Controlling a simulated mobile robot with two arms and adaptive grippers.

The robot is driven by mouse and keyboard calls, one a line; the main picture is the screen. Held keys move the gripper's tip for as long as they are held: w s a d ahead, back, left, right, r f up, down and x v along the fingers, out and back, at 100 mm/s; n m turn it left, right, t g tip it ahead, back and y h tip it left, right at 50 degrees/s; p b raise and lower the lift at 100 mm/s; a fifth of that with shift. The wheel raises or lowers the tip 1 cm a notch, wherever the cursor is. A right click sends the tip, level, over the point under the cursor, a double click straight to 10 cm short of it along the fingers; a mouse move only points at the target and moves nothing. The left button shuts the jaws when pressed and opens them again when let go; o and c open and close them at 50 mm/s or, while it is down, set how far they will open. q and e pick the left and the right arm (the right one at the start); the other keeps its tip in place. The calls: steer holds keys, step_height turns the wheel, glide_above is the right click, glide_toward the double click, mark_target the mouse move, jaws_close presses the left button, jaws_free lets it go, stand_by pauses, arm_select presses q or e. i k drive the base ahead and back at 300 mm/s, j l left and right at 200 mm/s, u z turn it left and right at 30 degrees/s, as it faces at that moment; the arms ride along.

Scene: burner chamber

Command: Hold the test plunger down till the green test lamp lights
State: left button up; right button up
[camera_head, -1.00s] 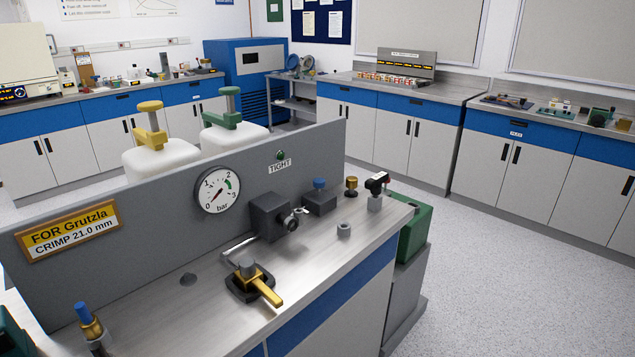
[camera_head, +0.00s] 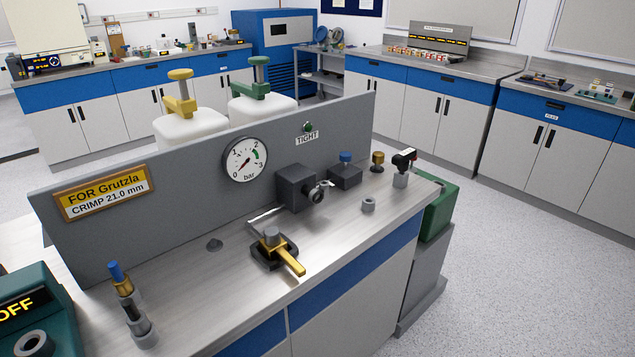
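The test plunger appears to be the blue-topped knob (camera_head: 346,157) on a dark grey block (camera_head: 345,176), at the foot of the grey panel; it stands up and nothing touches it. The green test lamp (camera_head: 308,127) is above the TIGHT label (camera_head: 307,138) and looks dark, not glowing. A round bar gauge (camera_head: 245,160) sits on the panel, with its needle pointing to the lower left, near the low end. Neither of my grippers shows in the head view.
On the bench top (camera_head: 225,275) are a brass lever (camera_head: 290,262), a dark block with a nozzle (camera_head: 296,188), a grey ring (camera_head: 368,205), and a blue-capped upright piece (camera_head: 122,278). A teal device reading OFF (camera_head: 35,300) stands at left. Floor is clear at right.

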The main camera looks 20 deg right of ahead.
mark_target(344, 157)
steer(key=i+l+u, duration=0.1)
steer(key=l+u, duration=0.25)
steer(key=l, duration=0.4)
steer(key=l+u, duration=0.4)
steer(key=l, duration=0.35)
steer(key=k+l+u, duration=0.15)
steer(key=l+u, duration=0.2)
steer(key=l, duration=0.4)
